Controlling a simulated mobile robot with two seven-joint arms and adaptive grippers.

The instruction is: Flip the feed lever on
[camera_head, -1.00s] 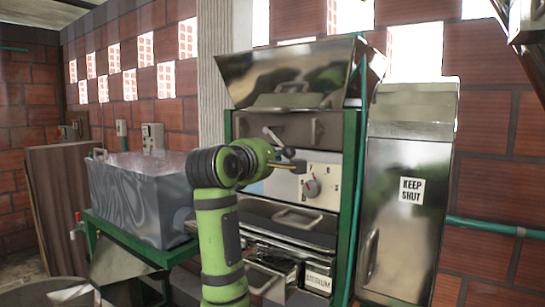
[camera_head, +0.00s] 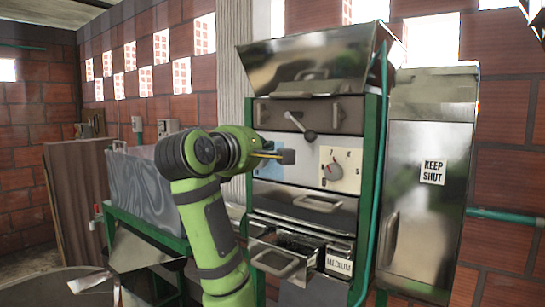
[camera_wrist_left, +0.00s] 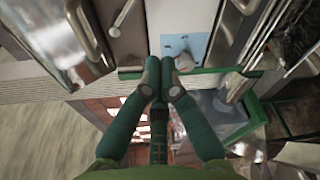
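The lever (camera_head: 299,124) is a short silver rod with a dark ball knob, slanting down to the right on the machine's front, above the dial panel. A silver rod with a round end, probably this lever, shows at the upper left of the left wrist view (camera_wrist_left: 124,14). My left gripper (camera_head: 287,157) is just below and left of the knob, in front of the light panel, apart from the lever in the picture. Its fingertips (camera_wrist_left: 159,82) are together with nothing seen between them. My right gripper is not in view.
A round dial (camera_head: 333,171) sits right of my left gripper. Handled drawers (camera_head: 310,205) are below, and an open metal lid (camera_head: 315,62) is above. A "KEEP SHUT" metal cabinet (camera_head: 425,180) stands right, a grey tank (camera_head: 140,185) left.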

